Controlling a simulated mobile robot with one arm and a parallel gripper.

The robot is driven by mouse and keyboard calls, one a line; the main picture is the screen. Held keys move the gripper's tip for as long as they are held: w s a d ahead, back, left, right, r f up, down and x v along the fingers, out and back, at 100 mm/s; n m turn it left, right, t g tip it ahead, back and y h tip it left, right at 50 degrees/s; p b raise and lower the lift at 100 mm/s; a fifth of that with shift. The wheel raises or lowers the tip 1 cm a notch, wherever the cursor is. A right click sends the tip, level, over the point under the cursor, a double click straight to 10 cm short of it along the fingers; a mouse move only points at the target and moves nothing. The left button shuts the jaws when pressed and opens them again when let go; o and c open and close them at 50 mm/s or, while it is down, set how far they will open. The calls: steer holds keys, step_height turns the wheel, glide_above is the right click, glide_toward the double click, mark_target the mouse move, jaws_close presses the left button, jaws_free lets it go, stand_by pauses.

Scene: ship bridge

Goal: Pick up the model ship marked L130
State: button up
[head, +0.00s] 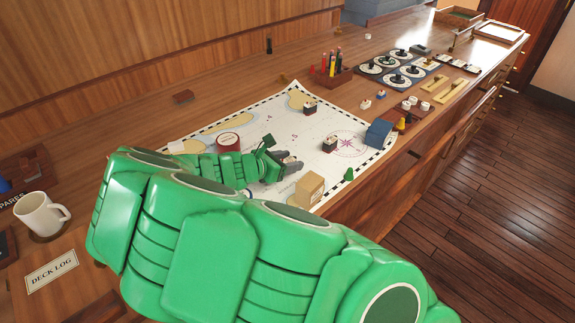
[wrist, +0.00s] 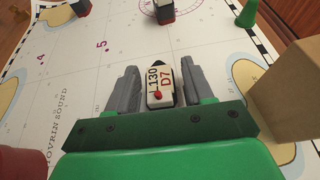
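In the head view my gripper (head: 287,163) is low over the chart (head: 290,125), and I cannot make out the L130 ship there.
Two other dark ship models, one nearer (head: 330,144) and one farther (head: 310,108), stand beyond my gripper. A cardboard box (head: 308,188) is close on its right in the wrist view. A green cone (head: 348,174), blue box (head: 378,133) and red round object (head: 228,142) are nearby.

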steer(key=c, duration=0.8)
steer(key=shift+r, duration=0.15)
